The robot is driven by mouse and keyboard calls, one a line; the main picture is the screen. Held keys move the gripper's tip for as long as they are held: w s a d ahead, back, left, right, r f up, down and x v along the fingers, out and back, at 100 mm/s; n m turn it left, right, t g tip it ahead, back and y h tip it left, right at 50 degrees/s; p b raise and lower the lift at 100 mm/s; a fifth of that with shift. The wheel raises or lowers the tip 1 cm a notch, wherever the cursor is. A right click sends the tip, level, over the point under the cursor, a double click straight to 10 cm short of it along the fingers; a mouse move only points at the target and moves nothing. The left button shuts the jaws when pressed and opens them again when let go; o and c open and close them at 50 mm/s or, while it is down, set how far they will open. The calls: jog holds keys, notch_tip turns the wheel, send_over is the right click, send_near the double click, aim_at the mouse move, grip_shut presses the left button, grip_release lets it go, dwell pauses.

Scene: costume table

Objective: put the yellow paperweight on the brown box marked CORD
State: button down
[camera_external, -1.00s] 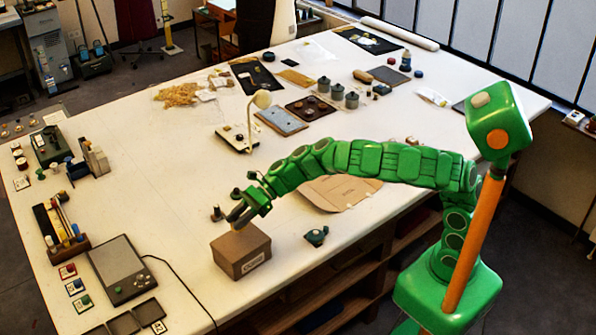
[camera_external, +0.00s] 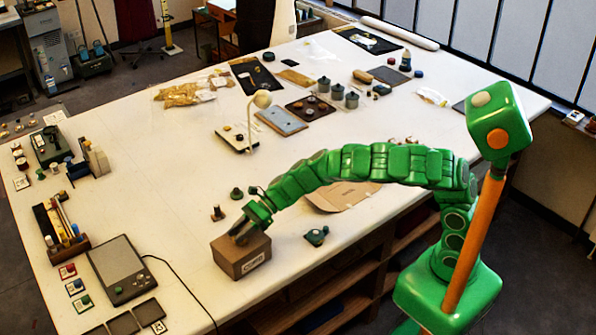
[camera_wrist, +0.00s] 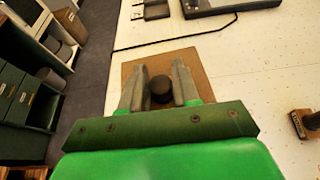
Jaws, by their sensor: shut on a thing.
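The brown box (camera_external: 237,262) stands near the table's front edge, with a white label on its front side; its top also shows in the wrist view (camera_wrist: 158,60). My gripper (camera_external: 241,238) is down at the top of the box, pointing downward. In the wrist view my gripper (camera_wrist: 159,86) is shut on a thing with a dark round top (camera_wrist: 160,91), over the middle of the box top. The lower part of this thing is hidden. No yellow shows on it, so I cannot confirm it is the yellow paperweight, nor whether it touches the box.
A dark green knobbed thing (camera_external: 316,237) lies right of the box. Two small knobbed things, one (camera_external: 217,213) nearer and one (camera_external: 236,194) farther, stand behind it. A flat cardboard piece (camera_external: 343,195) lies under my arm. A black cable (camera_external: 187,285) runs left of the box.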

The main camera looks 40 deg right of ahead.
jog(key=shift+f, duration=0.15)
jog(key=c, duration=0.8)
grip_release()
jog(key=shift+r, duration=0.2)
jog(key=shift+v, duration=6)
